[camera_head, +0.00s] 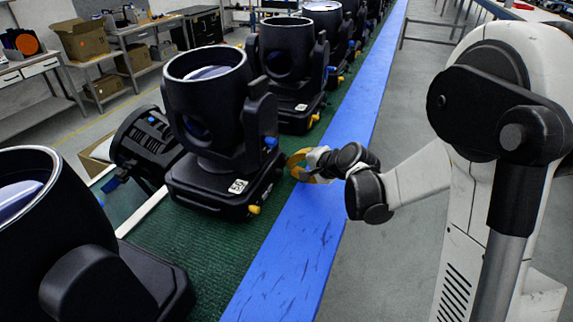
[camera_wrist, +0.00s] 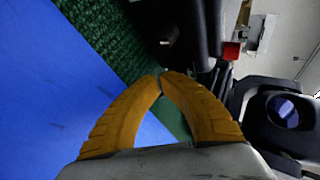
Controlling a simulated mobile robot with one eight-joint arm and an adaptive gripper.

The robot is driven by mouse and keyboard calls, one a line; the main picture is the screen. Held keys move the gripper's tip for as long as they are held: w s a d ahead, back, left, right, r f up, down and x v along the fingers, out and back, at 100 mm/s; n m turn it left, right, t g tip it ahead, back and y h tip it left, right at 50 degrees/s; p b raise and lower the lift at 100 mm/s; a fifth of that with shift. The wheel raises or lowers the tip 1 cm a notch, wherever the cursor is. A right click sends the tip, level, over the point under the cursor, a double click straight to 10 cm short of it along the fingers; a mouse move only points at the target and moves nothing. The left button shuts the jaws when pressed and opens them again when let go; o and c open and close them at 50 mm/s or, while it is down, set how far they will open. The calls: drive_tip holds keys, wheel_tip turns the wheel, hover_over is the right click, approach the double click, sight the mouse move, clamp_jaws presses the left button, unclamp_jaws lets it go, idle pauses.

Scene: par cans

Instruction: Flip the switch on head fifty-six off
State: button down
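A black moving-head light (camera_head: 215,120) stands upright on the green mat beside my gripper. Its base has a white number label (camera_head: 238,186), too small to read surely. My gripper (camera_head: 292,163), with curved yellow fingers, is just right of this base. In the wrist view, the fingertips (camera_wrist: 161,77) meet with nothing between them. A small red switch-like part (camera_wrist: 231,51) shows beyond them, up and right, apart from the fingers. Its position cannot be told.
More lights stand in a row behind (camera_head: 290,60), and one is at the near left (camera_head: 60,245). A black unit (camera_head: 146,145) lies tilted left of the middle light. A blue strip (camera_head: 300,240) edges the green mat (camera_head: 215,250).

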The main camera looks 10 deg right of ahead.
drive_tip(key=shift+s+d+r, duration=0.1)
drive_tip(key=shift+s+d, duration=0.35)
drive_tip(key=shift+d, duration=0.15)
drive_tip(key=shift+s+d+r, duration=0.1)
drive_tip(key=shift+s+d, duration=0.35)
drive_tip(key=shift+d, duration=0.25)
drive_tip(key=shift+s+d+r, duration=0.15)
drive_tip(key=shift+s+d, duration=0.3)
drive_tip(key=shift+d, duration=0.25)
drive_tip(key=shift+s+d+r, duration=0.1)
drive_tip(key=shift+s+d, duration=0.35)
drive_tip(key=shift+d, duration=0.25)
drive_tip(key=s+a+r+n, duration=0.1)
drive_tip(key=s+r, duration=0.1)
drive_tip(key=s, duration=0.1)
drive_tip(key=s+a+r+n+g+h, duration=0.1)
drive_tip(key=s+n, duration=0.1)
drive_tip(key=s, duration=0.2)
drive_tip(key=s+a+r+n+h, duration=0.1)
drive_tip(key=s+r+n, duration=0.1)
drive_tip(key=s, duration=0.2)
drive_tip(key=shift+a+r+g, duration=0.25)
drive_tip(key=shift+r+g, duration=0.1)
drive_tip(key=shift+g, duration=0.05)
drive_tip(key=s+d+r+n+h, duration=0.1)
drive_tip(key=s+n+h, duration=0.2)
drive_tip(key=s, duration=1.2)
drive_tip(key=n, duration=0.3)
drive_tip(key=shift+d+g, duration=0.15)
drive_tip(key=shift+g, duration=0.25)
